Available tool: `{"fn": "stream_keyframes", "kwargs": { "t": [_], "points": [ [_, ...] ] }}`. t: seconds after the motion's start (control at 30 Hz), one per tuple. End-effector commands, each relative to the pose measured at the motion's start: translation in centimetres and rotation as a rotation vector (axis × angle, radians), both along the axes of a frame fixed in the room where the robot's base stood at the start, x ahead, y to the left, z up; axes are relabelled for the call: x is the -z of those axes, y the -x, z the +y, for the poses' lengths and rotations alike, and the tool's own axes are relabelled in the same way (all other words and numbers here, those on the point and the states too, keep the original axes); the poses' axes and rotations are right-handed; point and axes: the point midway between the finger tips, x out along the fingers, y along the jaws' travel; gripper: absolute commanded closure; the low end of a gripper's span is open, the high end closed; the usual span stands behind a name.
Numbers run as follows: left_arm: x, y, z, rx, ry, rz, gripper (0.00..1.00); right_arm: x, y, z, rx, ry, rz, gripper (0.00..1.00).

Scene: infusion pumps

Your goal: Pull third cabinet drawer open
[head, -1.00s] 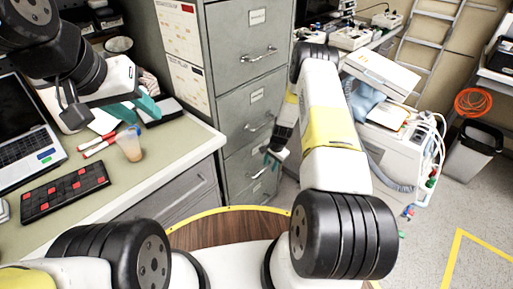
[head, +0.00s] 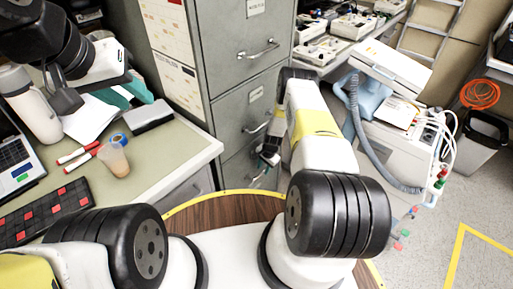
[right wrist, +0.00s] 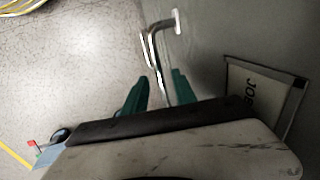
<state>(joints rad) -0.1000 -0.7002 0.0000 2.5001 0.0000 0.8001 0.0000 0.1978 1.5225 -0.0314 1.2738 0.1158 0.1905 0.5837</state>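The grey filing cabinet (head: 205,60) stands in the middle of the head view with its drawers stacked. The third drawer (head: 233,172) is low down, partly hidden by my right arm, and looks flush with the cabinet. My right gripper (head: 262,172) is in front of it. In the right wrist view, the metal handle (right wrist: 152,50) runs between the teal fingers of my right gripper (right wrist: 157,90), with gaps at its sides. A framed label (right wrist: 262,95) is to the right. My left gripper (head: 127,97) is open and empty above the desk.
The desk (head: 185,150) at left holds a laptop, a cup (head: 113,158), markers and a bottle (head: 32,105). A white device cart (head: 395,140) with hoses stands right of my right arm.

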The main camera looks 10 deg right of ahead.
Motion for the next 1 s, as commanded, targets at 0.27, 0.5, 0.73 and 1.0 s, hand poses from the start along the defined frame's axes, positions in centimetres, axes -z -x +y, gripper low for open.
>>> {"fn": "stream_keyframes", "kwargs": {
  "t": [0.27, 0.5, 0.73, 1.0],
  "points": [
    [0.0, 0.0, 0.0, 0.0, 0.0, 0.0, 0.64, 1.37, -0.21, 0.14, 0.0, 0.0, 0.0, 0.67],
    [0.0, 0.0, 0.0, 0.0, 0.0, 0.0, 0.64, 1.34, -0.21, 0.14, 0.0, 0.0, 0.0, 0.83],
    [0.0, 0.0, 0.0, 0.0, 0.0, 0.0, 0.64, 1.32, -0.2, 0.14, 0.0, 0.0, 0.0, 1.0],
    [0.0, 0.0, 0.0, 0.0, 0.0, 0.0, 0.64, 1.32, -0.2, 0.14, 0.0, 0.0, 0.0, 1.0]
  ]
}}
